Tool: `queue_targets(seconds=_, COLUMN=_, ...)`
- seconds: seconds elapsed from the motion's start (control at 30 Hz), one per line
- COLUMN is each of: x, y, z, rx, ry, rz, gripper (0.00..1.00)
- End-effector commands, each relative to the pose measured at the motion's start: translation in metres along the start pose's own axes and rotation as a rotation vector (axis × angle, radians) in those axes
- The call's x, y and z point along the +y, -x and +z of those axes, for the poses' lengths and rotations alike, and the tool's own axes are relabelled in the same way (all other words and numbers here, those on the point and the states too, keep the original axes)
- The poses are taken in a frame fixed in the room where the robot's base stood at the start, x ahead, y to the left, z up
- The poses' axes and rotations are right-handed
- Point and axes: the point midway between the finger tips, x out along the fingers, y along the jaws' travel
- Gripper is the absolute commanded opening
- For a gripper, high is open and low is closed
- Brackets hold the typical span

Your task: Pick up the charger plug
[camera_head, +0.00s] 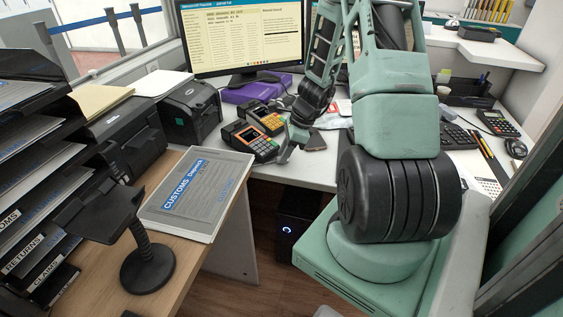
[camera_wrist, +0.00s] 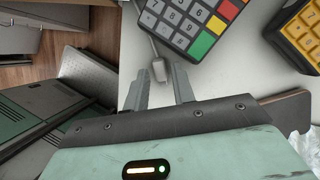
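A small light-grey plug (camera_wrist: 158,71), which looks like the charger plug, lies on the white desk in the wrist view, beside a card terminal. A short grey cable runs up from it. My gripper (camera_wrist: 160,76) is open, with its two fingers apart and the plug showing between the fingertips. I cannot tell whether the plug is fully between them or a little beyond. In the head view my gripper (camera_head: 287,146) is low at the desk's front edge, and I cannot make out the plug there.
A purple box (camera_head: 252,90) and a monitor (camera_head: 243,38) stand behind. The customs binder (camera_head: 198,190) lies left.

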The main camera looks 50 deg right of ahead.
Motion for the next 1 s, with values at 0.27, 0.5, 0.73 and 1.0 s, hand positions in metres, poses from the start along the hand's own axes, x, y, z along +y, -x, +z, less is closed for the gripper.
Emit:
queue_targets(seconds=0.27, x=0.0, y=-0.009, z=0.0, rx=0.0, ry=-0.001, rz=-0.001, gripper=0.25)
queue_targets(seconds=0.5, x=0.0, y=-0.008, z=0.0, rx=0.0, ry=0.0, rz=0.0, gripper=0.01)
queue_targets(seconds=0.73, x=0.0, y=-0.007, z=0.001, rx=0.0, ry=0.0, rz=-0.001, gripper=0.01)
queue_targets(seconds=1.0, x=-0.001, y=0.029, z=0.016, rx=0.001, ry=0.004, rz=-0.004, gripper=0.01)
